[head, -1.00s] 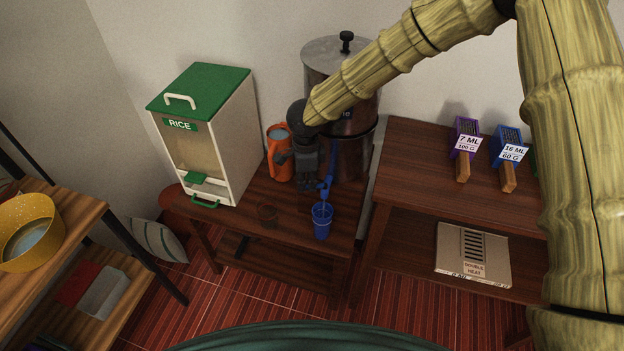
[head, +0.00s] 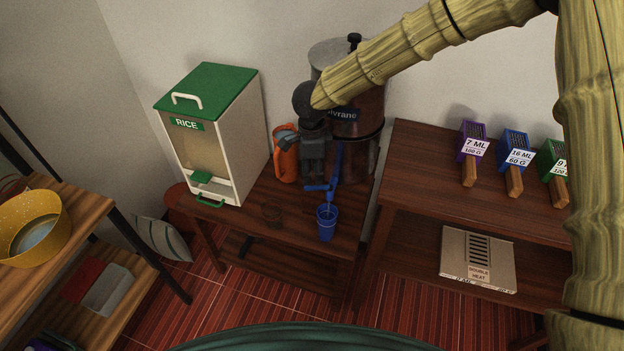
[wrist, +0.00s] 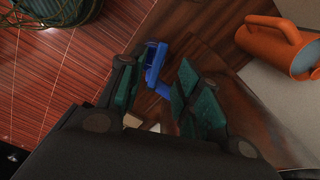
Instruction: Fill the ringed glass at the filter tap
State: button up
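The filter (head: 362,125) is a tall dark metal cylinder with a grey lid on a dark wooden table. Its blue tap (head: 322,187) shows at the front; a blue part, likely the tap, also shows beyond my fingertips in the wrist view (wrist: 153,68). A blue cup (head: 327,224) stands upright under the tap; I cannot make out its water level. I cannot tell which one is ringed. My gripper (head: 313,176) is just above and behind the tap, its fingers (wrist: 160,95) apart and nothing held between them.
An orange pitcher (head: 288,160) stands close left of my gripper. A white rice dispenser (head: 228,145) with a green lid is further left. Labelled purple (head: 473,143), blue and green blocks are on the right table (head: 425,165). A yellow pot (head: 30,228) is far left.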

aim_at(312, 187)
notch_tip(312, 187, up, 7)
dwell(0.3)
dwell(5.5)
